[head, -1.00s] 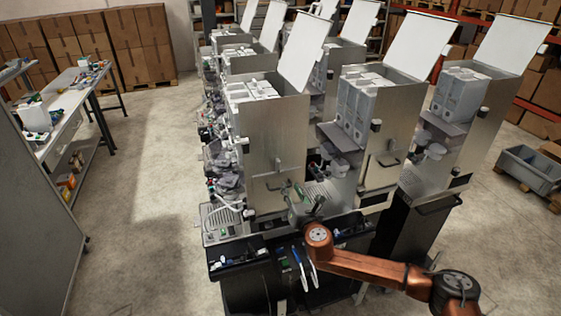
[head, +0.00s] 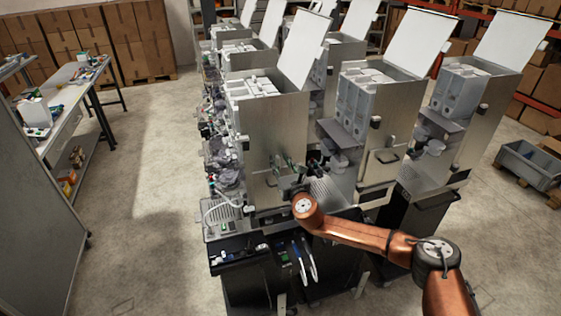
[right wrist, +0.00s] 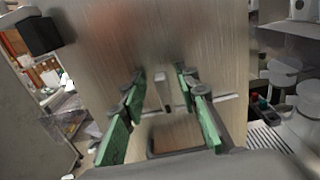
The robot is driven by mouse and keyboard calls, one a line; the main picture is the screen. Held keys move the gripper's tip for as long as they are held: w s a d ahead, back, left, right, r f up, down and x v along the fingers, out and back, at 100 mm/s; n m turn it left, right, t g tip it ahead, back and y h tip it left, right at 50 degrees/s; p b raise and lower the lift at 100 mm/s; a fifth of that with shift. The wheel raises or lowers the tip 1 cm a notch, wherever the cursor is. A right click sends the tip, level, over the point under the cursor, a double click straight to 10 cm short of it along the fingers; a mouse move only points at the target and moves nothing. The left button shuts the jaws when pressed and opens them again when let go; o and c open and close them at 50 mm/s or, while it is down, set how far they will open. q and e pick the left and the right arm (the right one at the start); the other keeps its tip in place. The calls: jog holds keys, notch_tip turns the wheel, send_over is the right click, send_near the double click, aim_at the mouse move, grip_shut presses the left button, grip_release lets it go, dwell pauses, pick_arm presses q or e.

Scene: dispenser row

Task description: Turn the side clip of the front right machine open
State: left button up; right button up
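The nearest steel machine (head: 262,125) has a flat side panel facing me, with its white lid raised. Its side clip (right wrist: 163,92) is a small light-grey upright bar on that panel, above a dark handle (right wrist: 178,150). My right gripper (head: 285,162) is in front of this panel, low down; the clip is hidden or too small to tell in the head view. In the right wrist view its green-padded fingers (right wrist: 160,80) are spread, one on each side of the clip, with gaps visible. I cannot tell whether the tips touch the panel. My left gripper is not in view.
A similar machine (head: 385,125) stands close on the right, with a grey drip grate (right wrist: 270,140) between. A black block (right wrist: 40,36) sticks out at the panel's left edge. Below is a dark cabinet with blue-white handled tools (head: 308,260). Floor at left is clear.

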grip_shut()
dwell(0.4)
jog(key=shift+f+m, duration=0.1)
jog(key=shift+m, duration=0.2)
jog(key=m+b, duration=0.1)
jog(key=m, duration=0.1)
jog(key=shift+d+f+m, duration=0.1)
jog(key=shift+m, duration=0.2)
jog(key=m, duration=0.3)
jog(key=shift+w+d+m+b, duration=0.1)
jog(key=shift+d+m+b, duration=0.05)
jog(key=shift+m+b, duration=0.2)
jog(key=m, duration=0.5)
jog(key=shift+d+f+b, duration=0.1)
jog(key=shift+f+b, duration=0.15)
jog(key=shift+b, duration=0.05)
jog(key=m, duration=0.6)
jog(key=shift+w+d+f, duration=0.1)
jog(key=shift+f, duration=0.1)
